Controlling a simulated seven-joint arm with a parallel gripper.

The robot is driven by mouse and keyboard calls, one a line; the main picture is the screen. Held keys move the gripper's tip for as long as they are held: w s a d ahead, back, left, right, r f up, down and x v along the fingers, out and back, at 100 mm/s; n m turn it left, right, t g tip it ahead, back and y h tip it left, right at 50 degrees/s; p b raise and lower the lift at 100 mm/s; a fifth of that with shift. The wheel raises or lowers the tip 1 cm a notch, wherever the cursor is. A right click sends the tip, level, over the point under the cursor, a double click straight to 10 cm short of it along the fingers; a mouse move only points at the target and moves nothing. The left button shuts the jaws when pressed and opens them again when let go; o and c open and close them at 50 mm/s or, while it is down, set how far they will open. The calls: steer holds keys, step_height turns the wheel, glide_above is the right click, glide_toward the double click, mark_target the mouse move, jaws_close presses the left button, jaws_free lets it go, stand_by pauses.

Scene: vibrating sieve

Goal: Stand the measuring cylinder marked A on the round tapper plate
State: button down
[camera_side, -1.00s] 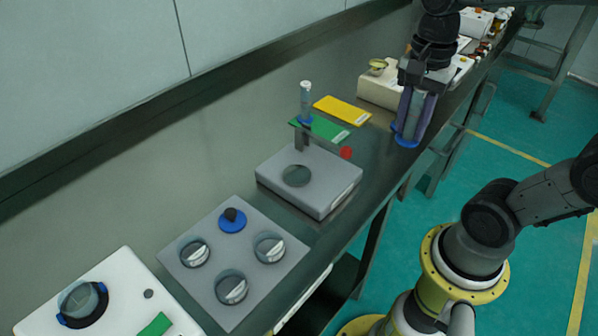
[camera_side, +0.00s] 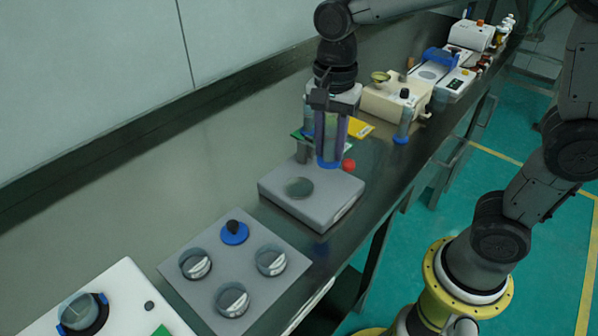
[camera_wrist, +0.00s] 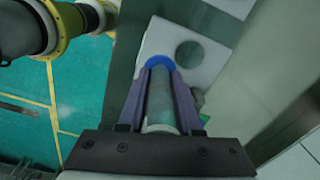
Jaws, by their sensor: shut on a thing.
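My gripper (camera_side: 331,140) has purple fingers shut on a clear measuring cylinder (camera_wrist: 161,100) with a blue base (camera_side: 328,163). The cylinder is upright in the side view, its base apart from the plate. No letter A is readable on it. The round tapper plate (camera_side: 299,187) is a dark disc on top of a pale grey box (camera_side: 325,202). In the side view the held base appears above and right of the plate; in the wrist view it appears left of the plate (camera_wrist: 190,55). Another cylinder (camera_side: 404,122) with a blue base stands on the bench to the right.
A further cylinder (camera_side: 307,118) is partly hidden behind my gripper, near the box's post. A red knob (camera_side: 348,165) is at the box's back right. A yellow card (camera_side: 359,128) lies behind. A grey board (camera_side: 213,262) with round dishes lies at front left.

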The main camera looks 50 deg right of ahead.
steer(key=w+f, duration=0.3)
steer(key=f, duration=0.1)
steer(key=w+a+f, duration=0.1)
steer(key=w, duration=0.1)
steer(key=shift+w+f, duration=0.35)
steer(key=shift+f, duration=0.05)
steer(key=shift+w+a+f, duration=0.1)
steer(key=shift+w+f, duration=0.05)
steer(key=shift+f, duration=0.8)
steer(key=shift+w+f, duration=0.15)
steer(key=shift+f, duration=0.8)
steer(key=c, duration=0.6)
jaws_free()
steer(key=shift+f, duration=0.15)
